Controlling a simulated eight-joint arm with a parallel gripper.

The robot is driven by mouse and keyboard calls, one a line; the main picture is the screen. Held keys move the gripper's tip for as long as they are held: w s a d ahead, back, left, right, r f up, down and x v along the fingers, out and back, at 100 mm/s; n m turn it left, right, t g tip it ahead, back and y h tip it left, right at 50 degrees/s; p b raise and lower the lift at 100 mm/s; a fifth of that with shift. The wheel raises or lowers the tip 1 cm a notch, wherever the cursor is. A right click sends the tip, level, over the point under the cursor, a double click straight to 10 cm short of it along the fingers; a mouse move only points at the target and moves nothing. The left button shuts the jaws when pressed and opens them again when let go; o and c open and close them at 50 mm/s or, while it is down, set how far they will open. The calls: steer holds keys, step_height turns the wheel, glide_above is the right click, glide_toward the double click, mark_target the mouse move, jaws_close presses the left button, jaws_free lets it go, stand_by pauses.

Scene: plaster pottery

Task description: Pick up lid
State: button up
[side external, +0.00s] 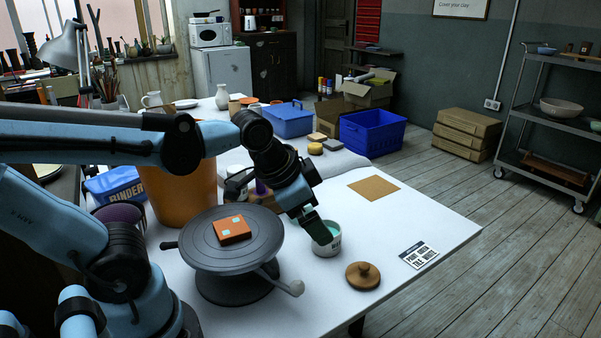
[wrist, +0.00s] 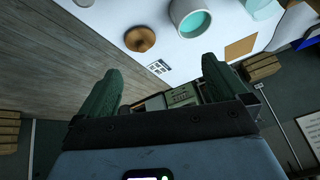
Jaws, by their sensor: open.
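The lid (side external: 363,275) is a round brown disc with a small knob on top. It lies flat on the white table near its front edge. In the wrist view the lid (wrist: 140,39) shows at the top, beyond my fingertips and apart from them. My gripper (side external: 315,228) is just left of and above a white jar of teal glaze (side external: 329,240), behind and left of the lid. In the wrist view its two green fingers (wrist: 161,80) are spread wide with nothing between them. The glaze jar (wrist: 190,18) shows right of the lid there.
A dark turntable (side external: 232,262) with an orange tile (side external: 232,230) on it stands left of my gripper. A printed card (side external: 419,255) and a tan sheet (side external: 374,188) lie flat to the right. The table around the lid is clear.

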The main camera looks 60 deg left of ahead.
steer(key=w+d+m+g, duration=0.25)
steer(key=w+m, duration=0.25)
steer(key=m, duration=0.5)
steer(key=m+g, duration=0.4)
steer(key=m, duration=0.9)
glide_above(365, 265)
steer(key=shift+t, duration=0.25)
steer(key=f, duration=0.8)
steer(key=shift+w+d+f, duration=0.1)
steer(key=shift+d+f, duration=0.15)
steer(key=shift+f, duration=0.1)
steer(key=shift+a+f, duration=0.15)
steer(key=shift+f, duration=1.2)
steer(key=shift+a+f, duration=0.15)
steer(key=shift+f, duration=1.15)
steer(key=shift+c, duration=0.5)
steer(key=c, duration=0.9)
steer(key=shift+r, duration=0.2)
